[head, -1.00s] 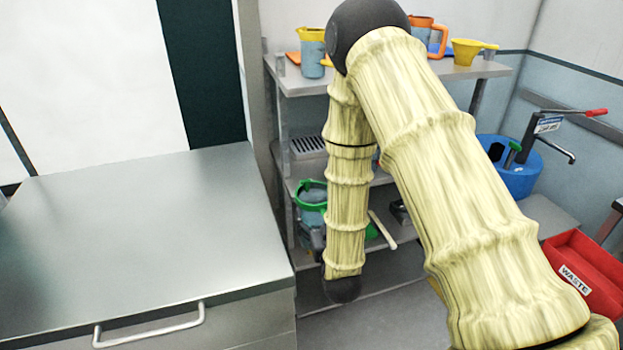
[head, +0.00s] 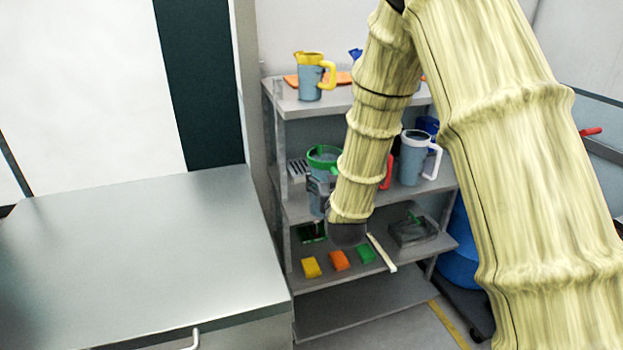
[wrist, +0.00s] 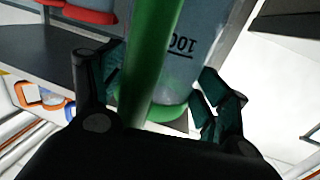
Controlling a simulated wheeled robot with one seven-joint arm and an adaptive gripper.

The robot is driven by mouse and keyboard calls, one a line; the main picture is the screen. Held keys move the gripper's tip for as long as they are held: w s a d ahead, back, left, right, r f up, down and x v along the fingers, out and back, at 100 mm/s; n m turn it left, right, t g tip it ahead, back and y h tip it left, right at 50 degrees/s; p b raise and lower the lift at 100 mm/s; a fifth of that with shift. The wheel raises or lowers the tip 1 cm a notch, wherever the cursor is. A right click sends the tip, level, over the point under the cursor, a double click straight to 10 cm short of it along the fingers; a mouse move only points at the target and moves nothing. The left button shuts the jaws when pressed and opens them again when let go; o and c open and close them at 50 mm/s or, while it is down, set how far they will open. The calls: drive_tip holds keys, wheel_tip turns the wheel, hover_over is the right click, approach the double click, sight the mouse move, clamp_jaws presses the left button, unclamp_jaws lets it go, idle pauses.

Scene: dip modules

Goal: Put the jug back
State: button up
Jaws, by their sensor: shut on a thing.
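A blue-grey clear jug with a green rim and handle (head: 322,156) is upright in front of the left part of the middle shelf (head: 440,186). My gripper (head: 322,186) is at its near side, partly hidden by my arm. In the wrist view my gripper (wrist: 160,98) has its two fingers on either side of the green handle (wrist: 152,60), shut on it. The jug's body (wrist: 198,45), with a "100" mark, shows just beyond. I cannot tell whether its base touches the shelf.
A yellow-handled jug (head: 309,80) stands on the top shelf. A white-handled jug (head: 411,160) stands on the middle shelf, with a red handle (head: 388,172) beside it. Yellow (head: 311,267), orange (head: 339,260) and green (head: 366,253) blocks lie below. A steel counter (head: 130,250) is at left.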

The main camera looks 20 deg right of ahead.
drive_tip(key=w+f+p, duration=0.2)
drive_tip(key=w, duration=0.4)
drive_tip(key=w+f+p, duration=0.2)
drive_tip(key=w+p, duration=0.1)
drive_tip(key=w, duration=0.4)
drive_tip(key=shift+a+f, duration=0.3)
drive_tip(key=shift+f, duration=0.05)
drive_tip(key=shift+w, duration=0.1)
drive_tip(key=shift+f, duration=0.2)
drive_tip(key=o, duration=2)
drive_tip(key=shift+r, duration=0.15)
